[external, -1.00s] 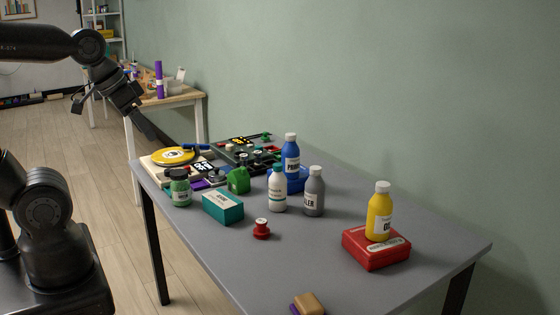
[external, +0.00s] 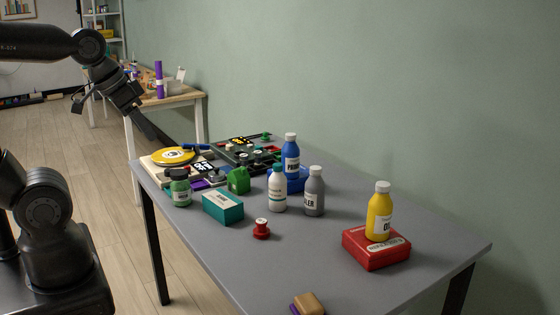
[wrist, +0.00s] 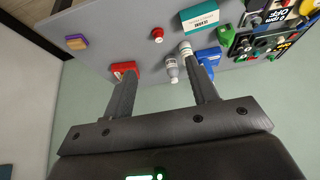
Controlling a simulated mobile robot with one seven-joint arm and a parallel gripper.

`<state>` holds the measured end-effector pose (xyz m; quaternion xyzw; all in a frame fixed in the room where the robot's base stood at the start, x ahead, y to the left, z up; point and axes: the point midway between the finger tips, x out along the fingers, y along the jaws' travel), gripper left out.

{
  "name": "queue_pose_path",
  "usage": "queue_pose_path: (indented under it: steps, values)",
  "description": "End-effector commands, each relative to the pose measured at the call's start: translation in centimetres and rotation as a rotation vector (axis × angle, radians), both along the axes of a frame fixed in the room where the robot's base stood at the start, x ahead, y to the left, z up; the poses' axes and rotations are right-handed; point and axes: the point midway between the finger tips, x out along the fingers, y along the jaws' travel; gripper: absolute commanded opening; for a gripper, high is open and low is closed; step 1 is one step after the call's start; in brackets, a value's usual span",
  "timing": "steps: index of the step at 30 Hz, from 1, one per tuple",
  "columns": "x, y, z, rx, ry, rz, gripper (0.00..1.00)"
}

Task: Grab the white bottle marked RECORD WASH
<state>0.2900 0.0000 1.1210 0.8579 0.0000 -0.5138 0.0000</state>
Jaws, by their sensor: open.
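The white bottle (external: 277,190) with a teal cap stands upright on the grey table, left of the grey bottle; its label is too small to read. In the wrist view, the white bottle (wrist: 186,48) shows near the right finger. My gripper (external: 147,127) is open and empty, in the air beyond the table's left edge, well apart from the bottle. Its two spread fingers also show in the wrist view (wrist: 162,72).
A grey bottle (external: 314,193) and a blue bottle (external: 291,155) stand close to the white one. A teal box (external: 222,208), green house shape (external: 238,180) and red spool (external: 261,229) lie nearby. A yellow bottle (external: 380,214) stands on a red box (external: 376,250).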

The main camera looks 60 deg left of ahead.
Motion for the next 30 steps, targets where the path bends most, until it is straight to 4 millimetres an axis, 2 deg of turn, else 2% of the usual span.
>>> queue_pose_path:
  steps: [9, 17, 24, 28, 30]
  values:
    - [0.0, 0.0, 0.0, 0.000, 0.000, 0.000, 0.54]
    - [0.0, 0.0, 0.0, 0.000, 0.000, 0.000, 0.75]
    - [0.1, 0.0, 0.0, 0.000, 0.001, 0.000, 0.75]
    - [1.3, 0.1, 0.4, -0.004, 0.011, 0.007, 0.75]
    - [2.7, 0.2, 0.8, -0.008, 0.021, 0.014, 0.75]
